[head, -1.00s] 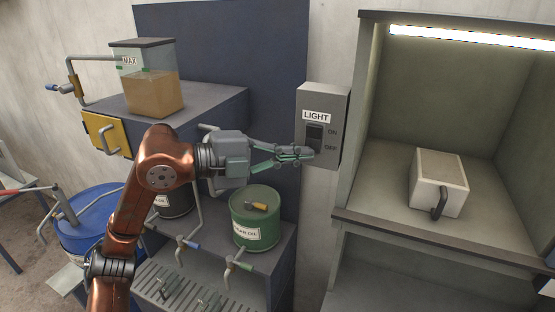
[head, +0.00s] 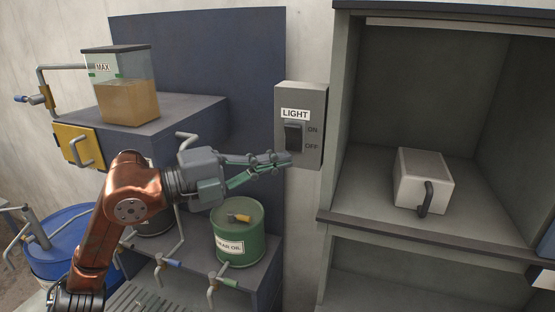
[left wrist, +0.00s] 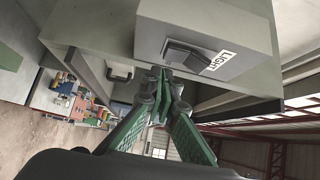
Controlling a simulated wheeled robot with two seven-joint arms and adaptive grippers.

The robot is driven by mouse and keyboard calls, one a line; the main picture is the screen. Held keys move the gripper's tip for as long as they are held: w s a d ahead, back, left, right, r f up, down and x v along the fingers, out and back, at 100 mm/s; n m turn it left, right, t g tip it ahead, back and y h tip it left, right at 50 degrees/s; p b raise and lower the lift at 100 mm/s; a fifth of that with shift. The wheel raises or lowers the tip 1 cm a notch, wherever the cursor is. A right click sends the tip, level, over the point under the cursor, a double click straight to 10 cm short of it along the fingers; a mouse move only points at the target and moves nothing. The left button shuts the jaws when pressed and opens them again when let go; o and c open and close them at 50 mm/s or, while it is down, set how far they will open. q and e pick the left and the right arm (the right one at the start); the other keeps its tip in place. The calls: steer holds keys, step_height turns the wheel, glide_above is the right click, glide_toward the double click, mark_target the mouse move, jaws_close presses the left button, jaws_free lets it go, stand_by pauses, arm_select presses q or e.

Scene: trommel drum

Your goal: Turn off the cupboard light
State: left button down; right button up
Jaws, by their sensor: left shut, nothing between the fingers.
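The grey light switch box (head: 314,112) is on the wall, marked LIGHT, with ON above and OFF below. Its dark rocker (head: 293,135) shows in the head view and also in the left wrist view (left wrist: 187,56). The cupboard (head: 420,110) is at the right, and its light strip (head: 450,26) at the top is dark. My left gripper (head: 288,160) is shut and empty, its fingertips just below the rocker; I cannot tell whether they touch the box. The left wrist view shows the closed fingertips (left wrist: 161,72) beside the box's edge. My right gripper is not in view.
A white box with a dark handle (head: 410,180) sits on the cupboard floor. A green drum (head: 236,240) stands below my left gripper. A clear tank (head: 128,100) sits on the grey bench at left, with a blue drum (head: 65,230) below it.

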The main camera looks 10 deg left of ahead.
arm_select(q)
steer(key=s+b+v, duration=0.1)
steer(key=b+v, duration=0.2)
steer(key=v, duration=0.8)
steer(key=shift+d, duration=0.2)
steer(key=shift+r, duration=0.1)
steer(key=shift+s, duration=0.2)
